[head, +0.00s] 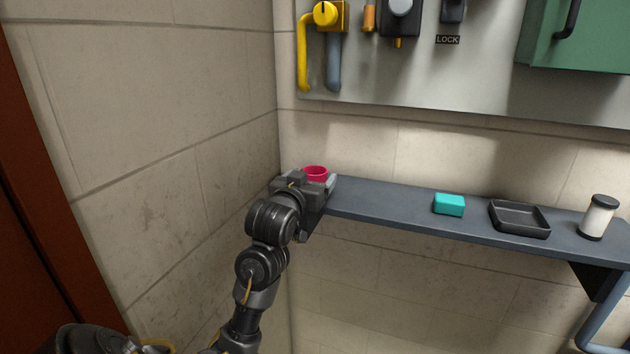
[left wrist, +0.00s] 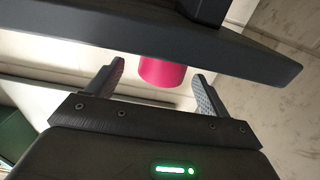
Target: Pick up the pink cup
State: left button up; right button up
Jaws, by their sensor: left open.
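The pink cup (head: 316,172) stands at the left end of the grey shelf (head: 385,200), close to the corner of the walls. My left gripper (head: 311,179) is open at that end of the shelf and hides the cup's lower part in the head view. In the left wrist view the pink cup (left wrist: 162,73) shows beyond and between the two spread fingers of the left gripper (left wrist: 159,72). The shelf edge covers part of the cup there. I cannot tell whether a finger touches it. My right gripper is not in view.
On the shelf to the right are a teal block (head: 449,205), a dark tray (head: 519,219) and a white jar with a dark lid (head: 598,217). A panel (head: 470,85) with pipes and a green box (head: 580,40) hangs above. The shelf between cup and block is clear.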

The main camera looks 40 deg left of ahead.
aim_at(319, 168)
pick_arm(q)
jog(key=shift+w+r, duration=0.1)
jog(key=shift+w, duration=0.05)
jog(key=p+x, duration=0.2)
jog(key=x, duration=0.2)
jog(key=shift+w+a, duration=0.15)
jog(key=shift+a, duration=0.15)
jog(key=shift+w, duration=0.25)
jog(key=shift+c, duration=0.4)
jog(key=c, duration=1)
